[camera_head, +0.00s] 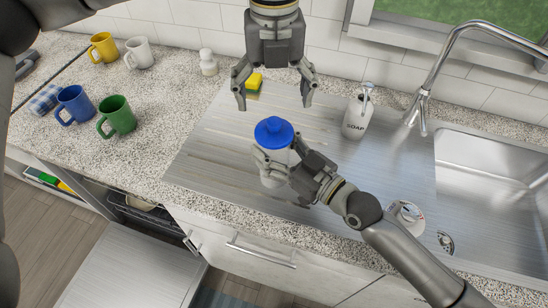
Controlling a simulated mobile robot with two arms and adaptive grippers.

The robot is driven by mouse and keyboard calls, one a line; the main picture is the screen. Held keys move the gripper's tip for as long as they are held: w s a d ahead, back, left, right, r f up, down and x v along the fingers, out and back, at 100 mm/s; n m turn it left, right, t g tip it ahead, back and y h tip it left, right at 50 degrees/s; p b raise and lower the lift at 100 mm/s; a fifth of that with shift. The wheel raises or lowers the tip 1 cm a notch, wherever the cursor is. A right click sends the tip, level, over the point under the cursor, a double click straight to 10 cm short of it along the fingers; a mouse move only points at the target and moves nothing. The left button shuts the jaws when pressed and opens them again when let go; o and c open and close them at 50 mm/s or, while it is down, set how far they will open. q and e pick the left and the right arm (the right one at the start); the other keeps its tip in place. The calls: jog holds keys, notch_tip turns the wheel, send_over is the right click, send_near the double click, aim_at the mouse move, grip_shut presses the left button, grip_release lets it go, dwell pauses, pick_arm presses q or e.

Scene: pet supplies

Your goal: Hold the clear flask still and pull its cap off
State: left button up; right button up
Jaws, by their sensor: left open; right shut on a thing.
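The clear flask (270,181) stands upright on the metal drainboard, its body largely hidden by my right gripper. Its blue cap (273,132) sits on top. My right gripper (272,166) is shut around the flask's body from the right front, below the cap. My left gripper (273,98) is open and empty, pointing down above and behind the cap. Its fingers are spread to either side and do not touch the cap.
A soap bottle (357,117) stands right of the flask, near the faucet (420,105) and sink (490,185). A yellow sponge (254,82) lies behind. Several mugs, including a green one (116,117), stand on the left counter. The drainboard (215,150) left of the flask is clear.

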aim_at(274, 121)
pick_arm(q)
jog(key=shift+m, duration=0.3)
jog(key=c, duration=0.5)
jog(key=shift+r+m, duration=0.15)
jog(key=shift+m, duration=0.35)
jog(key=shift+c, duration=0.9)
jog(key=m, duration=0.2)
jog(key=r+m, duration=0.1)
jog(key=m, duration=0.3)
jog(key=r+m, duration=0.1)
jog(key=m, duration=0.2)
jog(key=shift+d, duration=0.1)
notch_tip(274, 121, down, 9)
jog(key=m, duration=1.2)
jog(key=shift+f, duration=0.2)
jog(key=shift+c, duration=0.4)
